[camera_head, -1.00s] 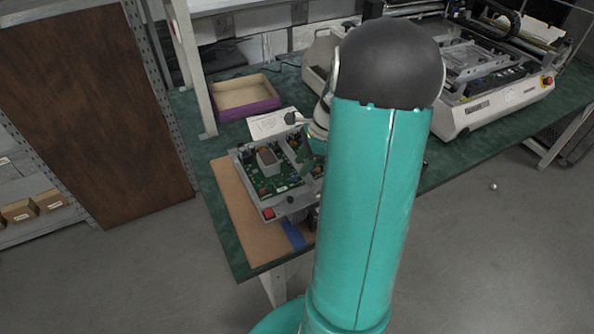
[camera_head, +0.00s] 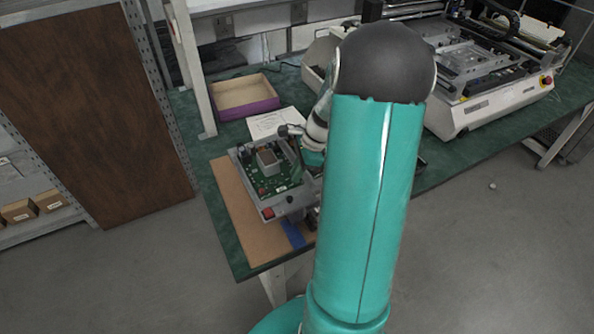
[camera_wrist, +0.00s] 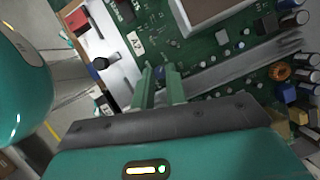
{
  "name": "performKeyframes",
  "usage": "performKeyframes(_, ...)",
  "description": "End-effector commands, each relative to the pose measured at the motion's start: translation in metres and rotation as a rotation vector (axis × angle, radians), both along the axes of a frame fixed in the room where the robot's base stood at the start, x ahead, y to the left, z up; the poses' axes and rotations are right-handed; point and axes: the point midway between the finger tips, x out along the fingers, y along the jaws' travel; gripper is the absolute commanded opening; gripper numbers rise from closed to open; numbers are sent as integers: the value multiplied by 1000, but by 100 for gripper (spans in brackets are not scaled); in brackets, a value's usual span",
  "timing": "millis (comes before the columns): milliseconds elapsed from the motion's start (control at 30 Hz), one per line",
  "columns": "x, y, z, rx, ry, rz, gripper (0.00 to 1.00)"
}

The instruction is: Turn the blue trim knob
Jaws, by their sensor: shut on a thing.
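The green circuit board (camera_head: 263,183) sits in a grey frame on the workbench, and it fills much of the wrist view (camera_wrist: 205,50). In the wrist view my gripper (camera_wrist: 161,76) has its two green fingers close together over the board, beside the grey metal bar. A small patch of blue, the blue trim knob (camera_wrist: 160,72), shows between the fingertips, and they are shut on it. The fingers hide most of the knob. In the head view my own arm covers the fingertips and the knob.
A red button (camera_head: 268,213) and a black knob (camera_wrist: 100,64) are on the frame's edge near the board. A purple-sided tray (camera_head: 247,97) and a white paper sheet (camera_head: 277,123) lie behind. A large white machine (camera_head: 490,100) stands at the right.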

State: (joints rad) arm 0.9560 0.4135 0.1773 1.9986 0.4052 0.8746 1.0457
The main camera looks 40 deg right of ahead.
Motion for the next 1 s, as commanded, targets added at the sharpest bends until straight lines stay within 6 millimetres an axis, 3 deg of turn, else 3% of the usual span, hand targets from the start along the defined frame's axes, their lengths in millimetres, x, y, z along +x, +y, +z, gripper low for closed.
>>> performKeyframes(367,2,0,0,3,-1,126,0)
performKeyframes(1000,8,0,0,3,-2,699,0)
